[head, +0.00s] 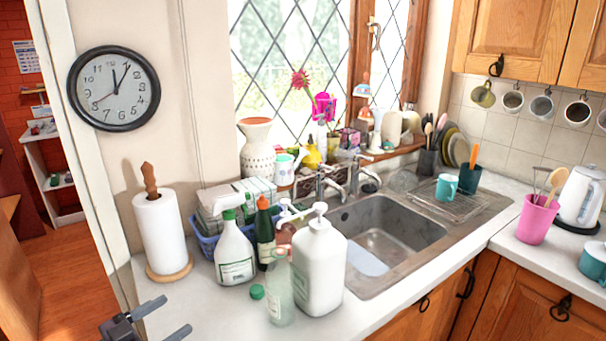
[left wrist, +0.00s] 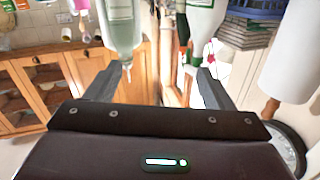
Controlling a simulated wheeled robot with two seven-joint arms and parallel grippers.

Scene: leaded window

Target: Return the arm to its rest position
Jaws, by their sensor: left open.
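My left gripper (head: 166,318) is at the bottom left of the head view, in front of the counter's left end. Its two fingers are spread and nothing shows between them there. In the left wrist view the open fingers (left wrist: 160,75) point towards the counter things, which appear upside down. A clear bottle (left wrist: 121,25) and a white spray bottle (left wrist: 203,20) show beyond the fingertips, apart from the palm. My right gripper is in neither view.
The counter holds a paper towel roll (head: 160,232), a white spray bottle (head: 234,252), a dark bottle (head: 265,235), a large white pump bottle (head: 319,268) and a clear bottle (head: 279,292). The sink (head: 385,235) lies to the right. The counter's front left (head: 200,300) is bare.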

